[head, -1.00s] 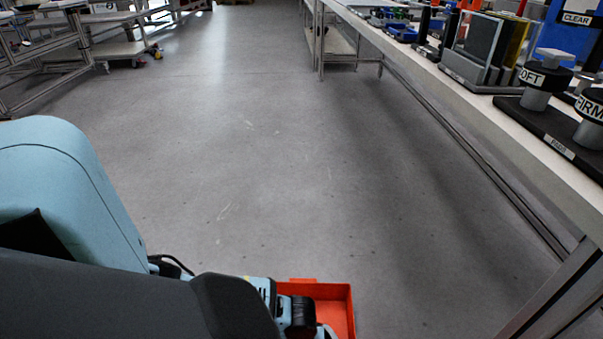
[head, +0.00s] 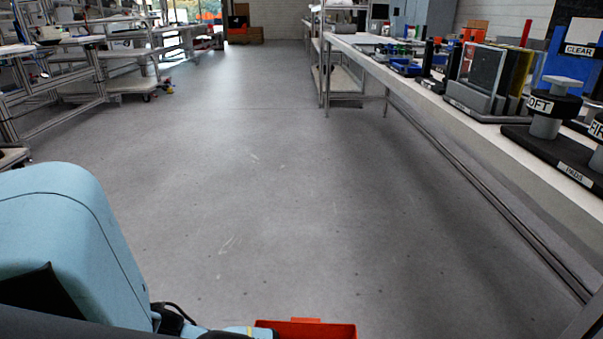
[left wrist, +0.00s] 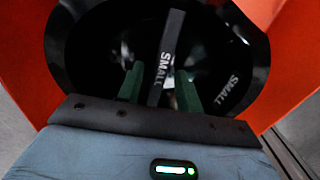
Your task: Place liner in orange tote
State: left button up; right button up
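The orange tote (head: 315,331) shows at the bottom edge of the head view, mostly cut off. In the left wrist view its orange walls (left wrist: 25,65) rise on both sides of a round, glossy black shell (left wrist: 75,50). A grey strap marked SMALL (left wrist: 172,40) runs across the shell's dark inside, and a second SMALL label sits at its right. I cannot tell a separate liner from the shell. My left gripper (left wrist: 160,88) has its two green fingers apart, one on each side of the strap, with gaps showing. My right gripper is out of view.
A long workbench (head: 455,105) along the right carries black stands (head: 545,115), upright panels (head: 490,75) and small blue bins. Metal-frame tables (head: 90,60) stand at the left. The grey floor (head: 250,190) between is clear.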

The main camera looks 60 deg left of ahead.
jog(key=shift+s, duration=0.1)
